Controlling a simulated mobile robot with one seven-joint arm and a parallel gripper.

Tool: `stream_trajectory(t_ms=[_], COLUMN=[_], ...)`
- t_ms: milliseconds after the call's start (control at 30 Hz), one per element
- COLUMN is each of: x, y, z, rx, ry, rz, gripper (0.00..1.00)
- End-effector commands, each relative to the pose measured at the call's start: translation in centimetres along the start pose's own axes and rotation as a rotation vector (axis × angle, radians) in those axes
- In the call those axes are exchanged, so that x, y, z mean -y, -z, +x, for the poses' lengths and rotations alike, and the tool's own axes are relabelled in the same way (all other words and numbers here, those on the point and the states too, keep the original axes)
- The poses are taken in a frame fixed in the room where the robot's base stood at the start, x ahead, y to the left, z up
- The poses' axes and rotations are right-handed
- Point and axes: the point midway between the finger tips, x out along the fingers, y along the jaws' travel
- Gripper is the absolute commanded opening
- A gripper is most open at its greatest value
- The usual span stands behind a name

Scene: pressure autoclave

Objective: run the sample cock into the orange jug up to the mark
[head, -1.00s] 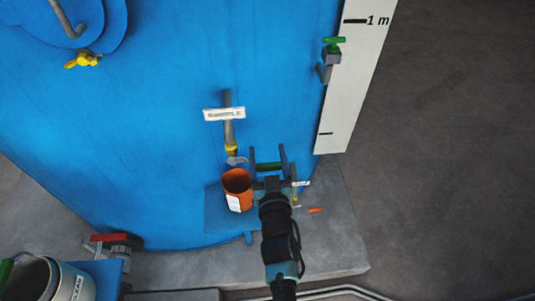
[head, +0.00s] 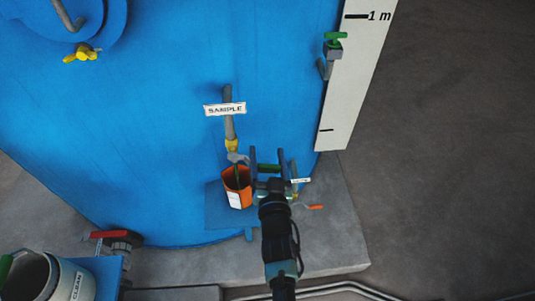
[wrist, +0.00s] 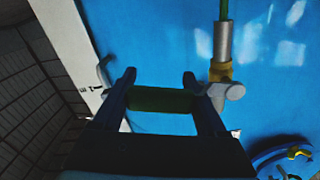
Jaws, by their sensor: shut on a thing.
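The orange jug (head: 237,190) stands upright on a small blue shelf (head: 216,212), under the sample cock. The cock has a yellow collar (head: 232,146) and a grey spout, also seen in the wrist view (wrist: 222,42). A thin dark green stream (head: 237,174) runs from the spout into the jug; it shows at the top of the wrist view (wrist: 224,10). My gripper (head: 267,160) is shut on the cock's green handle (wrist: 162,100), right of the spout. A white label is on the jug's front. I cannot make out the mark or liquid level.
A white SAMPLE sign (head: 225,109) hangs on the pipe against the blue tank. Right of the shelf is a small orange-handled valve (head: 313,207). A grey-white CLEAN bucket (head: 65,283) stands lower left. The floor at right is clear.

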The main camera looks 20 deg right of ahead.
Motion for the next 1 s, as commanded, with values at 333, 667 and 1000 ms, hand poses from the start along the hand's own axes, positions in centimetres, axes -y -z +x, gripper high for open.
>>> stream_trajectory(t_ms=[333, 667, 1000], x=[0.0, 0.0, 0.1], y=[0.0, 0.0, -0.1], z=[0.0, -1.7, -8.4], rx=[0.0, 0.002, 0.003], ry=[0.0, -0.001, 0.001], rz=[-0.003, -0.004, -0.004], gripper=[0.88, 0.88, 0.88])
